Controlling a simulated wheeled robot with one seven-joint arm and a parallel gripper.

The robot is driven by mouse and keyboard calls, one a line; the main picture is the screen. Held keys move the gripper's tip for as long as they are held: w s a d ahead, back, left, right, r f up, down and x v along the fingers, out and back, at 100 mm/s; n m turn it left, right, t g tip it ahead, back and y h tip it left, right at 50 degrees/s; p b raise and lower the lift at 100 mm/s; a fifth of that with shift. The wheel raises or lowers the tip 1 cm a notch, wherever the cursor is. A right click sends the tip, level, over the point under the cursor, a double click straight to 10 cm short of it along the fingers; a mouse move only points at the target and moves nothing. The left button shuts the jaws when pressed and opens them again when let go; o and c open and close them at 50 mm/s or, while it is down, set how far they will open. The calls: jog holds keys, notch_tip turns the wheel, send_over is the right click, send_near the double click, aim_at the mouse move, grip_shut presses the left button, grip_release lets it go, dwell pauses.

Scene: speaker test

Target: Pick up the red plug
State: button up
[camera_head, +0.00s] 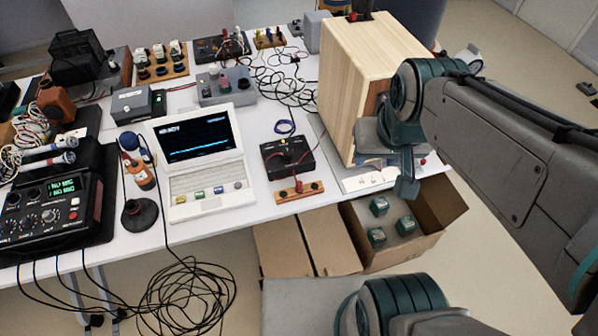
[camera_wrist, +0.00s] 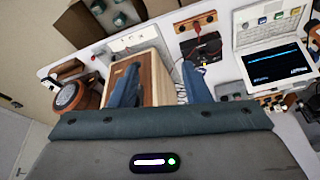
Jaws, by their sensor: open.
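A small red plug (camera_head: 299,185) appears to stand on a narrow wooden strip (camera_head: 287,194) with dark sockets, at the table's front edge. A red wire runs from it over the black box (camera_head: 280,158) behind. In the wrist view the red plug (camera_wrist: 181,28) shows small near the top, on the same strip. My gripper (camera_head: 390,165) is open, in front of the wooden speaker cabinet, to the right of the plug and apart from it. In the wrist view my gripper (camera_wrist: 160,84) has its two fingers spread, with nothing held between them.
The wooden cabinet (camera_head: 358,65) stands close behind my gripper. An open cardboard box (camera_head: 436,212) with several green-grey blocks is below the table edge. A white laptop-like device (camera_head: 205,175) stands left of the strip. Loose black cables (camera_head: 285,85) lie behind.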

jog(key=w+a+f+b, duration=0.5)
jog(key=w+f, duration=0.2)
jog(key=f, duration=0.3)
jog(key=m+b, duration=0.1)
jog(key=b, duration=0.4)
send_near(299, 183)
jog(key=shift+g+h, duration=0.3)
jog(key=x, duration=0.5)
jog(key=b+x, duration=0.1)
jog(key=x, duration=0.4)
jog(key=shift+w+a+f, duration=0.2)
jog(key=shift+w+f, duration=0.1)
jog(key=shift+w, duration=0.05)
grip_shut()
